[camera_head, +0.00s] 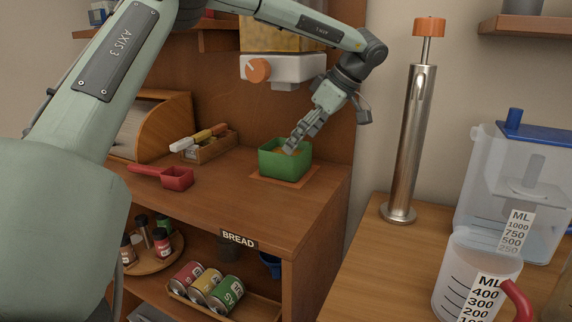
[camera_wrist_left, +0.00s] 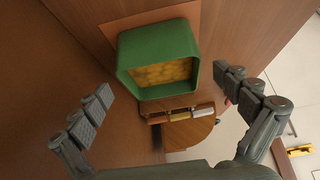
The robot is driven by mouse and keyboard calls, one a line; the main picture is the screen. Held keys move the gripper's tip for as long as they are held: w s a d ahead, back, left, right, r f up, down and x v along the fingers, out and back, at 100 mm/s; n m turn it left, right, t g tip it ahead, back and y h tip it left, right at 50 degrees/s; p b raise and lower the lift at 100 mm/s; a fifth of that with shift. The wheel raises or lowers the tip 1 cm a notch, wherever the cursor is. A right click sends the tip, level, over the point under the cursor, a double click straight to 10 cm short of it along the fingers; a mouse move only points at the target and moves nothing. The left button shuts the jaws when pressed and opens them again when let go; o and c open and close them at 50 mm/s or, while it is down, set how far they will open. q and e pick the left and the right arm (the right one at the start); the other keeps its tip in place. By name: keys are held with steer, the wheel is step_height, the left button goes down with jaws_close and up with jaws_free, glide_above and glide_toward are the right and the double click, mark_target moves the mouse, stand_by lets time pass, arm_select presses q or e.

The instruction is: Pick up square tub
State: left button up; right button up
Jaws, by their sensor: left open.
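The square tub (camera_head: 284,165) is green and stands upright on an orange-brown square mat (camera_head: 310,180) on the wooden counter. It also shows in the left wrist view (camera_wrist_left: 130,62), with yellow-orange contents inside. My left gripper (camera_head: 297,140) reaches down from above, with its fingers over the tub's rim area in the head view. In the left wrist view, my left gripper (camera_wrist_left: 168,92) has its two fingers wide apart, one on each side of the frame, with the tub beyond them. I cannot tell whether a finger touches the tub. My right gripper is not in view.
A white dispenser with an orange knob (camera_head: 258,70) hangs above the tub. A red scoop (camera_head: 176,178) and a wooden tray of handled utensils (camera_head: 208,146) lie to the left. A metal cylinder (camera_head: 408,140) and a measuring jug (camera_head: 474,272) stand on the right table. Counter in front is clear.

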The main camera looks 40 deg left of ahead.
arm_select(q)
steer(key=x, duration=0.4)
steer(key=shift+a+f, duration=0.2)
steer(key=shift+a, duration=0.05)
steer(key=shift+s+a+f, duration=0.1)
steer(key=shift+a+f, duration=0.05)
steer(key=shift+f, duration=0.15)
steer(key=shift+a+f, duration=0.1)
steer(key=shift+f, duration=0.05)
steer(key=c, duration=1.1)
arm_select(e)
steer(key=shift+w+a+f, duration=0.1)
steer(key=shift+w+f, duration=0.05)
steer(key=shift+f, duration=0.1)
arm_select(q)
steer(key=shift+o, duration=0.2)
steer(key=shift+r, duration=0.25)
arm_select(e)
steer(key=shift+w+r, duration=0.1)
